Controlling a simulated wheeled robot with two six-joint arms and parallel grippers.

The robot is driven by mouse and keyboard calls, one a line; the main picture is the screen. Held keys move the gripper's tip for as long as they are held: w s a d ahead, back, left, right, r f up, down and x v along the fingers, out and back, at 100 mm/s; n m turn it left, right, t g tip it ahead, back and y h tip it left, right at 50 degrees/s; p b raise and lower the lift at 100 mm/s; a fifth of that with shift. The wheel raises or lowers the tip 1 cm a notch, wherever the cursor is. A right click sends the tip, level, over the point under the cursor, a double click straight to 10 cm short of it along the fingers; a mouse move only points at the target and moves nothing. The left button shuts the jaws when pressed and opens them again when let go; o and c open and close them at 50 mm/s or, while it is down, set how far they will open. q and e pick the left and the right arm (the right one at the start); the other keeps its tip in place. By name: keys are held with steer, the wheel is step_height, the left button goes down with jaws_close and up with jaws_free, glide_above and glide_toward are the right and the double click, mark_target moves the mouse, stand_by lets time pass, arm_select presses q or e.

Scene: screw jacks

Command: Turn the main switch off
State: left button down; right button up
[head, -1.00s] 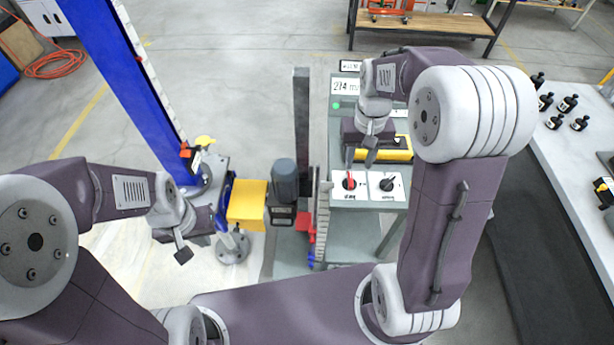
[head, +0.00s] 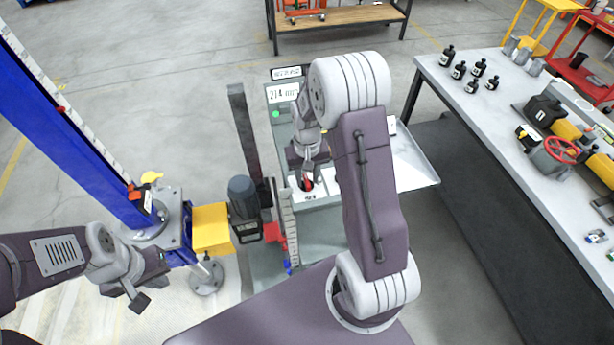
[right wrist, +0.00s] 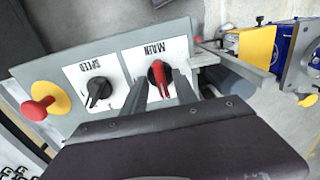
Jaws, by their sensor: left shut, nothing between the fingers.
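I see gaps beside the handle; contact cannot be told. My left gripper (head: 139,302) is shut and empty, at the lower left, well away from the panel.
A black SPEED knob (right wrist: 98,91) and a red mushroom button (right wrist: 38,108) on yellow sit along the same panel. A blue column (head: 75,130) and a yellow block (head: 210,228) stand left of the panel. A workbench (head: 465,105) with bottles is at the right.

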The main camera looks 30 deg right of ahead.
steer(key=shift+d+f, duration=0.1)
steer(key=shift+f, duration=0.05)
steer(key=shift+c, duration=0.3)
steer(key=shift+a, duration=0.25)
jaws_close()
steer(key=shift+d, duration=0.1)
